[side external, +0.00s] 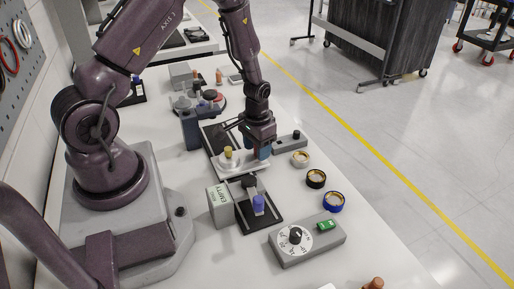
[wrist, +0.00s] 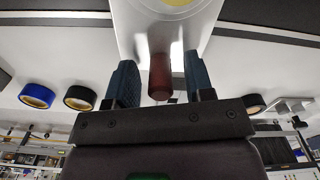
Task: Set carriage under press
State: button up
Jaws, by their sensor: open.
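My gripper (side external: 262,156) is at the carriage's right end. In the wrist view my gripper (wrist: 159,70) is open, with one blue finger on each side of the handle and gaps between. I cannot tell which part is the press; a dark blue-grey post (side external: 190,131) stands behind the carriage.
Tape rolls, cream (side external: 300,159), black (side external: 316,179) and blue (side external: 333,201), lie to the right. A grey dial box (side external: 306,243) is nearest. A grey button box (side external: 290,141) is beside my gripper.

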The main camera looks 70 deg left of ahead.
jog(key=shift+f, duration=0.25)
grip_shut()
jog(key=a, duration=0.9)
jog(key=shift+a, duration=0.4)
grip_release()
notch_tip(320, 180, up, 13)
